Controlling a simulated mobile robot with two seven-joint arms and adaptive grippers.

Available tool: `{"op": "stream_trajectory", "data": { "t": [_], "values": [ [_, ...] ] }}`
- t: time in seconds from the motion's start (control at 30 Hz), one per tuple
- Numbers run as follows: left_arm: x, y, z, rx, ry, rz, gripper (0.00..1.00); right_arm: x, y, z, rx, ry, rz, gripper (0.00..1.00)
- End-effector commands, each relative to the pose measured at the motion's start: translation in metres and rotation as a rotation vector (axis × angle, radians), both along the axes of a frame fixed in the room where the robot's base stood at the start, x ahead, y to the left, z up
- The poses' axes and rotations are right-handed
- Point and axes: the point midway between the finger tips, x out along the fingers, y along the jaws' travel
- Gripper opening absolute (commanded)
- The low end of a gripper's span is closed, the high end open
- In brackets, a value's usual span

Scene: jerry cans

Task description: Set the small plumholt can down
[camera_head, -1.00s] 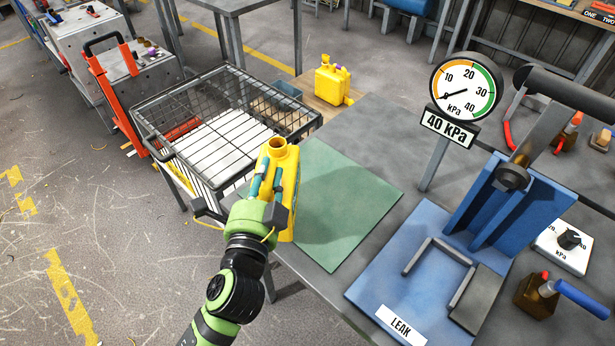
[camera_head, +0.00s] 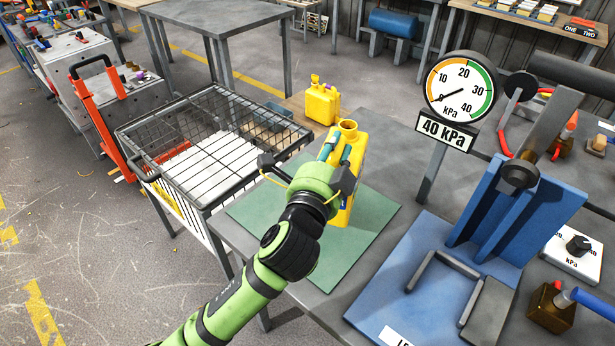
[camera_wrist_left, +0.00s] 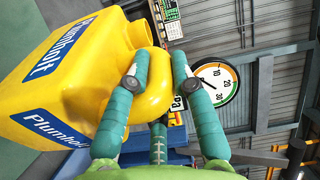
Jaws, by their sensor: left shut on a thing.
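The yellow can (camera_head: 355,168) has an open neck at its top and stands about upright over the green mat (camera_head: 275,225). I cannot tell whether its base touches the mat. My left gripper (camera_head: 327,152) is shut on its handle from the left. In the left wrist view the can (camera_wrist_left: 50,85) fills the upper left, with blue "Plumholt" labels. There the fingers (camera_wrist_left: 158,78) close around its yellow handle. The can's base is out of that view. My right gripper is not in view.
A wire basket cart (camera_head: 185,180) stands left of the table. Another yellow can (camera_head: 322,103) stands behind, beyond the mat. The blue leak fixture (camera_head: 420,270) and pressure gauge (camera_head: 460,90) are to the right.

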Motion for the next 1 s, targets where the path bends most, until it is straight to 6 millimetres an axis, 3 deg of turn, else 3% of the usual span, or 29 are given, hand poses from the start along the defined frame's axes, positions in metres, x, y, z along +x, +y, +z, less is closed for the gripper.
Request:
{"op": "stream_trajectory", "data": {
  "t": [0.1, 0.3, 0.43, 0.63, 1.0],
  "values": [
    [0.006, 0.027, -0.016, 0.005, 0.001, 0.003, 0.0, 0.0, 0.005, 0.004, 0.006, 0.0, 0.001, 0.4],
    [0.012, 0.053, -0.032, 0.001, 0.0, 0.0, 0.0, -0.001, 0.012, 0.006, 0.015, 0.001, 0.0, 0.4],
    [0.013, 0.057, -0.04, -0.003, 0.001, -0.001, 0.0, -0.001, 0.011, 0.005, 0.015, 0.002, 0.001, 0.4],
    [0.013, 0.056, -0.07, -0.002, 0.001, 0.0, 0.0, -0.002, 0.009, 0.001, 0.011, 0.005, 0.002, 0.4],
    [0.013, 0.056, -0.075, -0.002, -0.002, -0.002, 0.0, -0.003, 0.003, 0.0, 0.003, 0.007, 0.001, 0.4]
  ]
}}
